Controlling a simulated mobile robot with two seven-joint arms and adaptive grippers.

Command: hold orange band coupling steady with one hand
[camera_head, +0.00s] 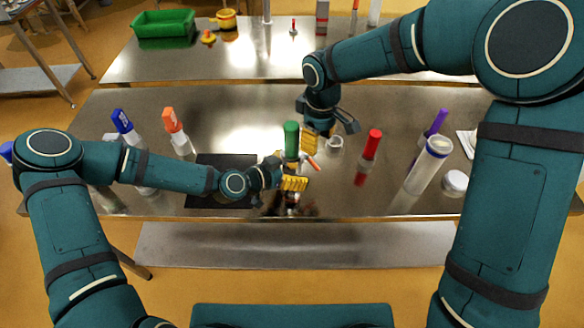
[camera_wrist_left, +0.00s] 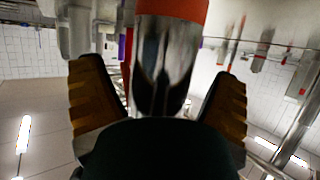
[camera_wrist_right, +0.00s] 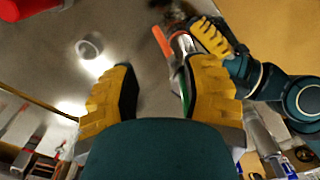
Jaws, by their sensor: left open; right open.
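The orange band coupling is a shiny metal cylinder (camera_wrist_left: 165,65) with an orange band (camera_wrist_left: 185,8). In the left wrist view it stands between the yellow fingers of my open left gripper (camera_wrist_left: 160,78), with a visible gap on each side. Its orange part (camera_wrist_right: 162,42) shows in the right wrist view and, small, in the head view (camera_head: 313,163). My left gripper (camera_head: 291,183) is low over the table's near edge in the head view. My right gripper (camera_wrist_right: 160,85) is open, with the coupling beyond its fingertips. The coupling's lower part is hard to make out in the head view.
A green-topped cylinder (camera_head: 291,138) stands close beside both grippers. A red-capped piece (camera_head: 372,142) and a small pale ring (camera_head: 335,142) are to the right. A dark mat (camera_head: 215,201) lies under my left forearm. A tall clear cylinder (camera_head: 420,172) stands at the right.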

